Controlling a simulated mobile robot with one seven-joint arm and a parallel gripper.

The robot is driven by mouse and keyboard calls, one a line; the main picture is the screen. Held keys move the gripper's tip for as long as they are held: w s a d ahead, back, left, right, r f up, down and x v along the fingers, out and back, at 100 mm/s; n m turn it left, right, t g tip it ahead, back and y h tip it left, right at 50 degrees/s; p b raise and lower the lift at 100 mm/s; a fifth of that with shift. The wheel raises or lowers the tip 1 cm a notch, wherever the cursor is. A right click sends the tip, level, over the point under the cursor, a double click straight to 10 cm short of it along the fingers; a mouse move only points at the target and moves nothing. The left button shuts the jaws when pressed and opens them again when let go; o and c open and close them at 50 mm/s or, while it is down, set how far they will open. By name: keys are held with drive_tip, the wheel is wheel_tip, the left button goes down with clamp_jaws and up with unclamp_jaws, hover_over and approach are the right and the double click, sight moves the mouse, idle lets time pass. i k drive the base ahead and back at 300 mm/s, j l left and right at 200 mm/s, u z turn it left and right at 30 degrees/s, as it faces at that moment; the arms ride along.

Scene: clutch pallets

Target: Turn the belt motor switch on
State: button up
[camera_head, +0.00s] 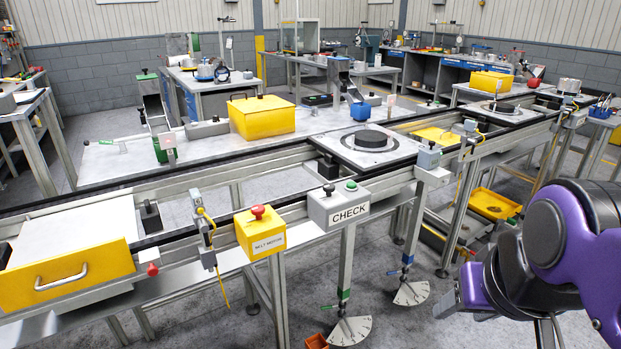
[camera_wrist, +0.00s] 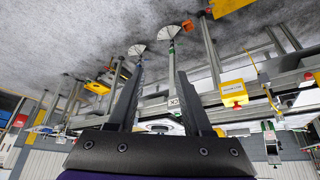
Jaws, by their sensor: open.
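The belt motor switch is a yellow box (camera_head: 262,235) with a red knob (camera_head: 257,211) on top and a "BELT MOTOR" label on its front. It stands on a post at the conveyor's near side, in the lower middle of the head view. In the wrist view, which is upside down, the yellow box (camera_wrist: 234,92) is right of my fingers. My gripper (camera_wrist: 159,72) is open and empty, well apart from the switch. My purple and dark arm is at the lower right of the head view. The knob's exact setting cannot be told.
A grey CHECK box (camera_head: 338,207) with a green and a black button stands just right of the switch. A yellow drawer (camera_head: 65,270) is at the left. The conveyor rail runs behind the switch. Fan-shaped dials (camera_head: 412,292) hang low near the floor.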

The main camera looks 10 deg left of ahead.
sight(257, 211)
drive_tip(key=k+u, duration=0.1)
drive_tip(key=u, duration=0.85)
drive_tip(key=i+l+z, duration=0.15)
